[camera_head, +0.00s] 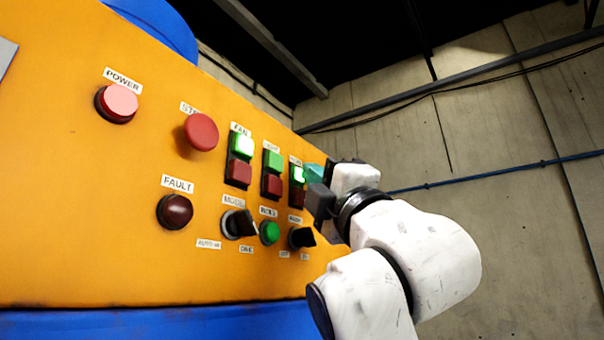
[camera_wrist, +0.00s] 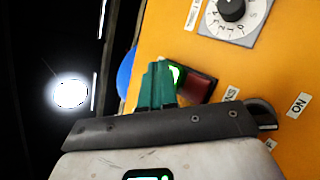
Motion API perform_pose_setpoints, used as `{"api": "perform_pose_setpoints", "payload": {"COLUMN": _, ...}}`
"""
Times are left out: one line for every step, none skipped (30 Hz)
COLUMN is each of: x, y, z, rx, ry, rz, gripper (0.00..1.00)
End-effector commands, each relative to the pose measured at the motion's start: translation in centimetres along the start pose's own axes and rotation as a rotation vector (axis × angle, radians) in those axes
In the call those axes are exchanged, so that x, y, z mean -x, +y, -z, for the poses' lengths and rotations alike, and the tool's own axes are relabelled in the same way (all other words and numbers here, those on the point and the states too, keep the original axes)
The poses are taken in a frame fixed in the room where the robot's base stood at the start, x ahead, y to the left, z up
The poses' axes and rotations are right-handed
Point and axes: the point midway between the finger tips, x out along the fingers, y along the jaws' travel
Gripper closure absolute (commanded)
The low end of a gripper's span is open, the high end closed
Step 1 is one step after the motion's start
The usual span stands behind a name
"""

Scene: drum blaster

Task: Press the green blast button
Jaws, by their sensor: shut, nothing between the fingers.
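An orange control panel (camera_head: 70,210) carries several green buttons. A round green button (camera_head: 270,233) sits in the lower row, between two black selector knobs; its small label is blurred. Above it are three green-over-red button pairs: the left green (camera_head: 242,145) and right green (camera_head: 298,175) are lit, the middle green (camera_head: 273,160) is dimmer. I cannot read which label says blast. My gripper (camera_head: 313,173) is shut and empty, its teal fingers at the right pair. In the wrist view the fingers (camera_wrist: 156,86) are beside a lit green button (camera_wrist: 177,75), partly hiding it; contact cannot be told.
A red mushroom button (camera_head: 201,132), a pink-red power button (camera_head: 120,101) and a dark red fault lamp (camera_head: 175,211) lie left on the panel. A black selector knob (camera_head: 301,237) is below my gripper. The wrist view shows a black dial (camera_wrist: 232,9). A concrete wall stands behind.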

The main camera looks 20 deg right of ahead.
Motion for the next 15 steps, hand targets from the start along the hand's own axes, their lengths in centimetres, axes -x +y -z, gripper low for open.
{"api": "perform_pose_setpoints", "payload": {"x": 0.0, "y": -0.1, "z": 0.1, "rx": -0.001, "ry": 0.001, "rz": 0.001, "gripper": 1.00}}
{"api": "perform_pose_setpoints", "payload": {"x": 0.0, "y": -0.1, "z": 0.1, "rx": 0.000, "ry": 0.001, "rz": 0.001, "gripper": 1.00}}
{"api": "perform_pose_setpoints", "payload": {"x": 0.0, "y": 0.0, "z": 0.0, "rx": 0.000, "ry": 0.001, "rz": 0.001, "gripper": 1.00}}
{"api": "perform_pose_setpoints", "payload": {"x": 0.1, "y": 0.0, "z": 0.0, "rx": 0.000, "ry": 0.001, "rz": 0.001, "gripper": 1.00}}
{"api": "perform_pose_setpoints", "payload": {"x": 0.1, "y": 0.0, "z": 0.0, "rx": 0.000, "ry": 0.001, "rz": 0.001, "gripper": 1.00}}
{"api": "perform_pose_setpoints", "payload": {"x": 0.2, "y": 0.1, "z": -0.1, "rx": 0.000, "ry": 0.001, "rz": 0.000, "gripper": 1.00}}
{"api": "perform_pose_setpoints", "payload": {"x": 0.3, "y": 0.2, "z": -0.1, "rx": 0.000, "ry": 0.002, "rz": 0.000, "gripper": 1.00}}
{"api": "perform_pose_setpoints", "payload": {"x": 0.4, "y": 0.3, "z": -0.2, "rx": 0.000, "ry": 0.002, "rz": -0.001, "gripper": 1.00}}
{"api": "perform_pose_setpoints", "payload": {"x": 0.6, "y": 0.4, "z": -0.3, "rx": 0.000, "ry": 0.002, "rz": -0.001, "gripper": 1.00}}
{"api": "perform_pose_setpoints", "payload": {"x": 0.7, "y": 0.4, "z": -0.4, "rx": 0.000, "ry": 0.001, "rz": -0.001, "gripper": 1.00}}
{"api": "perform_pose_setpoints", "payload": {"x": 0.8, "y": 0.5, "z": -0.5, "rx": 0.000, "ry": 0.001, "rz": -0.001, "gripper": 1.00}}
{"api": "perform_pose_setpoints", "payload": {"x": 0.9, "y": 0.6, "z": -0.6, "rx": 0.001, "ry": 0.000, "rz": 0.000, "gripper": 1.00}}
{"api": "perform_pose_setpoints", "payload": {"x": 1.1, "y": 0.7, "z": -0.7, "rx": 0.001, "ry": 0.000, "rz": 0.000, "gripper": 1.00}}
{"api": "perform_pose_setpoints", "payload": {"x": 1.1, "y": 0.8, "z": -0.7, "rx": 0.001, "ry": 0.000, "rz": 0.000, "gripper": 1.00}}
{"api": "perform_pose_setpoints", "payload": {"x": 1.2, "y": 0.8, "z": -0.8, "rx": 0.001, "ry": 0.001, "rz": 0.000, "gripper": 1.00}}
